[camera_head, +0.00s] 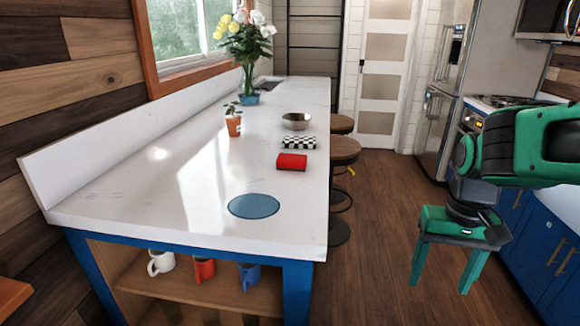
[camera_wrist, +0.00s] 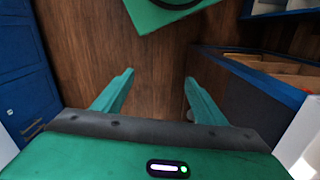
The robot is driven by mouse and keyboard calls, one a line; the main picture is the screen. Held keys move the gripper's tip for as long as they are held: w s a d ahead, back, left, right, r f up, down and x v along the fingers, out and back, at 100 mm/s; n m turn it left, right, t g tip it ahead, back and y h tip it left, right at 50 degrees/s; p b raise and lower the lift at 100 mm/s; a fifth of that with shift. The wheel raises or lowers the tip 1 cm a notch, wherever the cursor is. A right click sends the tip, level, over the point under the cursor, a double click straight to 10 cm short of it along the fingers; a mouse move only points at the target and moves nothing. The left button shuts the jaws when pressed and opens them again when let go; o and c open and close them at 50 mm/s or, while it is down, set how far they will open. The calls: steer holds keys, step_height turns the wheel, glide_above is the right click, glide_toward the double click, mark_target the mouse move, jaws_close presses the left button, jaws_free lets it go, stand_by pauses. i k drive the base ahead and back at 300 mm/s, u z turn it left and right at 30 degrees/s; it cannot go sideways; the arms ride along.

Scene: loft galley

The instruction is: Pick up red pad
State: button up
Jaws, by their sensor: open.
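The red pad (camera_head: 291,162) lies on the white countertop (camera_head: 215,238), close to its right edge. It is a small red block-like pad, just in front of a black-and-white checkered item. My gripper (camera_head: 442,287) hangs over the wooden floor to the right of the counter, fingers pointing down. It is open and empty, well apart from the pad. In the wrist view the two green fingers (camera_wrist: 158,92) are spread with only floor between them. The pad cannot be made out in the wrist view.
On the counter are a blue disc (camera_head: 254,206), checkered item (camera_head: 298,143), metal bowl (camera_head: 296,121), potted plant (camera_head: 233,124) and flower vase (camera_head: 247,86). Mugs (camera_head: 204,269) stand on the shelf below. Stools (camera_head: 344,149) line the counter's right side. Blue cabinets (camera_head: 545,245) are at right.

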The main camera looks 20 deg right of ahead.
mark_target(285, 161)
steer(key=u, duration=1.7)
steer(key=k, duration=0.85)
steer(key=z, duration=1.35)
steer(key=i, duration=1)
